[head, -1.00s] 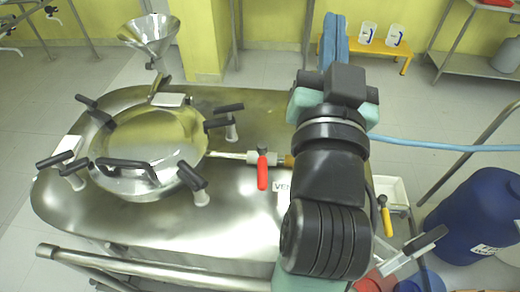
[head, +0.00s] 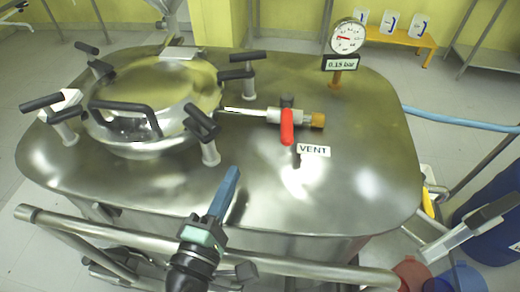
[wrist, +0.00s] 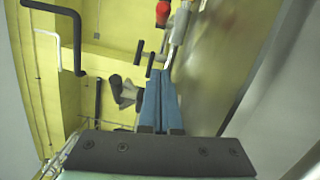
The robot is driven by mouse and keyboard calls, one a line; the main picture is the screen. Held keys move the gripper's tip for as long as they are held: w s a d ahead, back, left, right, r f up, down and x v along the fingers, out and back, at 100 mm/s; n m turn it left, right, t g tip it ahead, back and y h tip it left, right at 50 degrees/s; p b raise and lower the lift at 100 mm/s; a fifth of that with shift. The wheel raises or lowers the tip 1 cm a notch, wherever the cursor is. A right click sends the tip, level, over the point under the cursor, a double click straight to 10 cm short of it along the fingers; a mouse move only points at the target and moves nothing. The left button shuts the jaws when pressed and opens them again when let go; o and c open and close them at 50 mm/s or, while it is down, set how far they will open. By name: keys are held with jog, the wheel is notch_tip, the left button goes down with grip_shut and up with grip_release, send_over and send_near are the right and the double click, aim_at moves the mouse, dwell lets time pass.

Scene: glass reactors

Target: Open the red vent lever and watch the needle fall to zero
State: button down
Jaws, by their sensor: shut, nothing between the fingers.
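The red vent lever (head: 287,127) sits on a small valve in a horizontal pipe (head: 250,114) on top of the steel vessel (head: 370,185). It points toward the front, crosswise to the pipe. In the wrist view the red lever (wrist: 163,12) shows at the top edge, ahead of the fingers. The round gauge (head: 348,37) stands behind, its needle pointing left, above a plate reading 0.15 bar (head: 340,63). My gripper (head: 233,170) is shut and empty at the vessel's front edge, below and left of the lever, apart from it. Its blue fingers also show in the wrist view (wrist: 161,75).
A round lid (head: 150,85) with several black-handled clamps stands left of the valve. A VENT label (head: 313,150) lies right of the lever. A metal rail (head: 130,240) runs along the front. The vessel top right of the label is clear.

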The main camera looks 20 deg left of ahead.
aim_at(287, 118)
jog(key=w, duration=0.3)
jog(key=w+a+p, duration=0.1)
jog(key=w, duration=0.6)
jog(key=shift+a+r+p, duration=0.15)
jog(key=shift+r+p, duration=0.2)
jog(key=shift+w+d+r+p, duration=0.1)
jog(key=shift+w+d+p, duration=0.15)
jog(key=shift+d, duration=0.35)
jog(key=shift+w+d+r+p, duration=0.15)
jog(key=shift+d+p, duration=0.2)
jog(key=shift+d, duration=0.25)
jog(key=shift+w+d, duration=0.25)
jog(key=shift+d, duration=0.4)
